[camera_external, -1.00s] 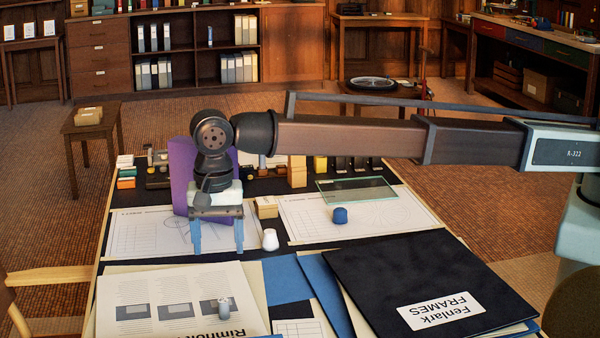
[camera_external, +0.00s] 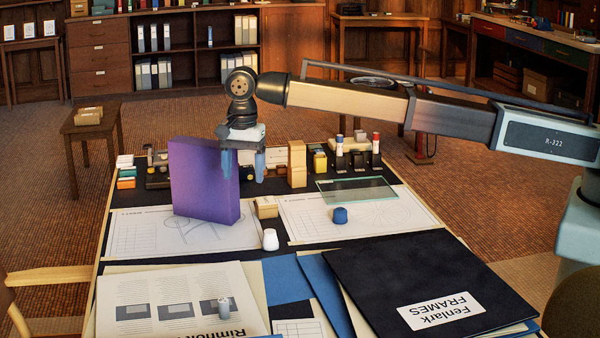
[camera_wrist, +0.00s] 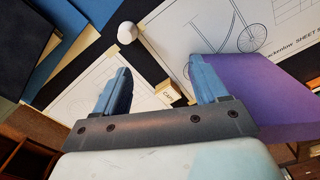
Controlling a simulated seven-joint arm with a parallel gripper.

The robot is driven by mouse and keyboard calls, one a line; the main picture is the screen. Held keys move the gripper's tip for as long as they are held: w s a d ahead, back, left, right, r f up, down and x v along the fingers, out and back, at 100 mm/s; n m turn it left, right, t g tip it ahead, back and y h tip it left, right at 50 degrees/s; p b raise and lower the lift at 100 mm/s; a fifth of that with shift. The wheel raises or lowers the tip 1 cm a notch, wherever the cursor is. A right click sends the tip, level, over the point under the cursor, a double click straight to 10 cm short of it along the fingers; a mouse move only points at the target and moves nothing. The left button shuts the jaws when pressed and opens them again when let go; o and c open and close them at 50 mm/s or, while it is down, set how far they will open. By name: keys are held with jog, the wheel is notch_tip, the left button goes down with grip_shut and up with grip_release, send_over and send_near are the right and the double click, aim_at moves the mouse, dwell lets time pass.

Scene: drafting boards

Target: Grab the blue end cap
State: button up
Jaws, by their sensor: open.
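The blue end cap (camera_external: 340,215) stands on a white drawing sheet right of the middle of the table in the external view. I cannot make it out in the wrist view. My gripper (camera_external: 242,178) is open and empty, raised behind and left of the cap, close to the tall purple block (camera_external: 205,182). In the wrist view its two blue fingers (camera_wrist: 160,92) are apart, with drawing sheets below. The purple block (camera_wrist: 275,95) also shows there beside the right finger.
A white cap (camera_external: 270,240) and a small tan box (camera_external: 266,207) stand left of the blue cap. A glass plate (camera_external: 357,189) lies behind it, and a black folder (camera_external: 415,285) lies in front. Bottles and wooden blocks (camera_external: 297,164) line the back.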

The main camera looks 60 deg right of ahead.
jog(key=s+d, duration=0.1)
jog(key=d, duration=1)
jog(key=n, duration=2.4)
send_over(340, 209)
jog(key=f, duration=0.2)
jog(key=f+n, duration=0.2)
jog(key=n, duration=0.2)
jog(key=f+n, duration=0.3)
jog(key=n, duration=0.2)
jog(key=f+n, duration=0.3)
jog(key=n, duration=0.1)
jog(key=shift+w+d+f, duration=0.2)
jog(key=shift+d+f, duration=0.05)
jog(key=shift+s+a+f, duration=0.1)
jog(key=shift+f, duration=1.25)
jog(key=shift+s+a+f, duration=0.1)
jog(key=shift+f, duration=1.2)
